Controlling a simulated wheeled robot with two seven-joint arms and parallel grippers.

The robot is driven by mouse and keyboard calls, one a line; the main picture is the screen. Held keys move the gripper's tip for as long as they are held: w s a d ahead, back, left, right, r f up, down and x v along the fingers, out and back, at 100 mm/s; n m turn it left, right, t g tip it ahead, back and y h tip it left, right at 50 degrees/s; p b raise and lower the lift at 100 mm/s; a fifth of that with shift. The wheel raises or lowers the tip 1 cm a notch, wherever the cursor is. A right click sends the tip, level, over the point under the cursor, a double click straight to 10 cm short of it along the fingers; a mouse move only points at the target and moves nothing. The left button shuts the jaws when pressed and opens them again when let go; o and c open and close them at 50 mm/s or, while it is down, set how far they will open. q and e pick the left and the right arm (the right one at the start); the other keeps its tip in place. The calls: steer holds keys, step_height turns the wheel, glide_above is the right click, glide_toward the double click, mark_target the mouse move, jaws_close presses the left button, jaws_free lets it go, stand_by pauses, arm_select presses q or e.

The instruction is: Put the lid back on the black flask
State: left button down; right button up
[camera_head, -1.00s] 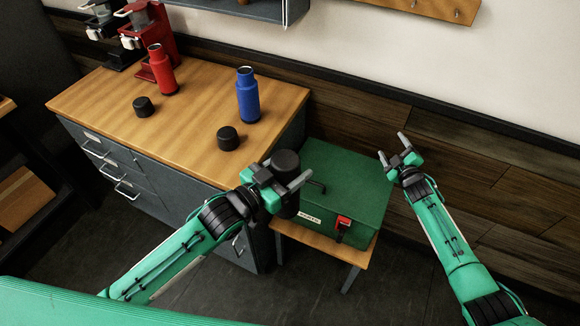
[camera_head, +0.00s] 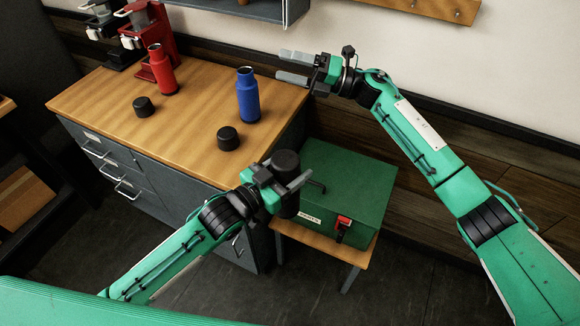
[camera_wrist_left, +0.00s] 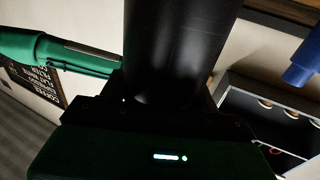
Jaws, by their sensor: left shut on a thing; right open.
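My left gripper (camera_head: 277,181) is shut on the black flask (camera_head: 287,162), a dark cylinder held upright in front of the green case. In the head view its top is broad and dark; I cannot tell whether that is a lid. The flask's smooth black side (camera_wrist_left: 180,45) fills the middle of the left wrist view. Two black lids stand on the wooden counter, one (camera_head: 228,138) near the blue flask and one (camera_head: 143,106) near the red flask. My right gripper (camera_head: 294,67) is open and empty, up by the counter's back right corner, pointing left.
The blue flask (camera_head: 248,97) and the red flask (camera_head: 163,72) stand uncapped on the counter (camera_head: 190,128). A green case (camera_head: 352,182) rests on a small wooden stool (camera_head: 330,246) beside it. A red brewer (camera_head: 158,30) stands at the back left. A shelf (camera_head: 250,10) hangs above.

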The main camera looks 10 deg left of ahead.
steer(key=s+a+r+n+g+h, duration=0.2)
steer(key=s+a+n+g+h, duration=0.25)
steer(key=s+n, duration=0.2)
steer(key=n+t+h, duration=0.4)
steer(key=n+h, duration=0.4)
steer(key=h, duration=0.8)
glide_above(286, 159)
step_height(286, 159, down, 2)
steer(key=shift+w, duration=0.15)
step_height(286, 159, down, 12)
